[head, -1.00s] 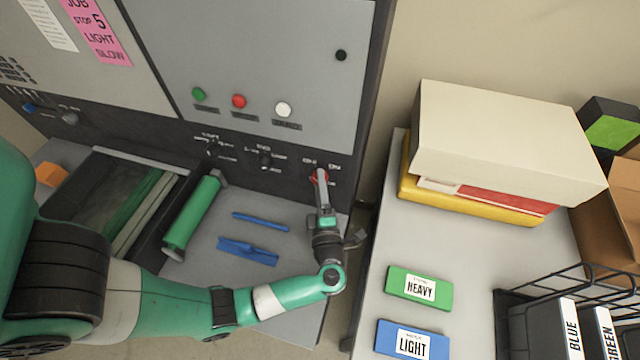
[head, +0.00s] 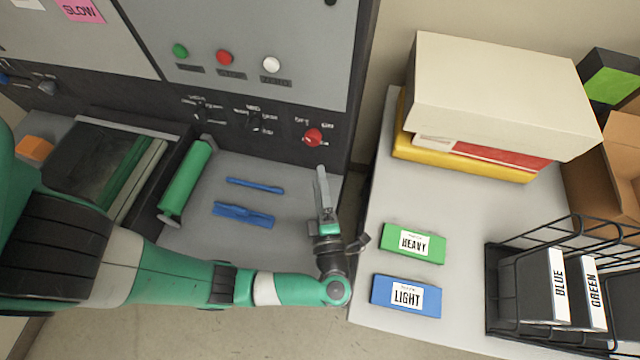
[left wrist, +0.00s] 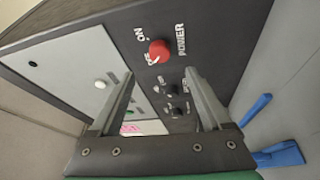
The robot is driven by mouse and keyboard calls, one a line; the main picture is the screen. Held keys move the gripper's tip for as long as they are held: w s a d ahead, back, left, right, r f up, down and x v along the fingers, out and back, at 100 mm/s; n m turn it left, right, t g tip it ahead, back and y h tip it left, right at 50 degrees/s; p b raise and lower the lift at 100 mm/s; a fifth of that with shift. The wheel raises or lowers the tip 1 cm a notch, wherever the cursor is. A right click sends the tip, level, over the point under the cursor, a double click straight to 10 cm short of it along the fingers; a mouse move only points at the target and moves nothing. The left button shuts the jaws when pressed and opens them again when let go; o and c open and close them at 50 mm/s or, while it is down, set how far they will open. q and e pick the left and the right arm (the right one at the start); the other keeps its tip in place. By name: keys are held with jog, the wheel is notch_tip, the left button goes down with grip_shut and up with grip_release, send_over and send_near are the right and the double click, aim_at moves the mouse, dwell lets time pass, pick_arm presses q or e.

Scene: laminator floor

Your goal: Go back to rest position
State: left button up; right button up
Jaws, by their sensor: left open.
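My left gripper (head: 322,182) is open and empty, in front of the laminator panel at the right end of its grey shelf. The red power knob (head: 313,137) on the dark panel strip is just beyond its fingertips, apart from them. In the left wrist view the two fingers (left wrist: 158,98) stand wide apart with nothing between them. The red knob (left wrist: 159,51) shows past them, beside the words ON and POWER. My left arm reaches in from the left across the front of the shelf. My right gripper is not in view.
Two blue tools (head: 244,214) and a green roller (head: 186,180) lie on the grey shelf. On the right table are a green HEAVY block (head: 398,252), a blue LIGHT block (head: 390,309), a large cream box (head: 500,85) and a black wire rack (head: 492,285). Bare floor shows between.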

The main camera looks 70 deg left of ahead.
pick_arm(q)
jog(key=shift+s+d, duration=0.15)
jog(key=shift+d, duration=0.4)
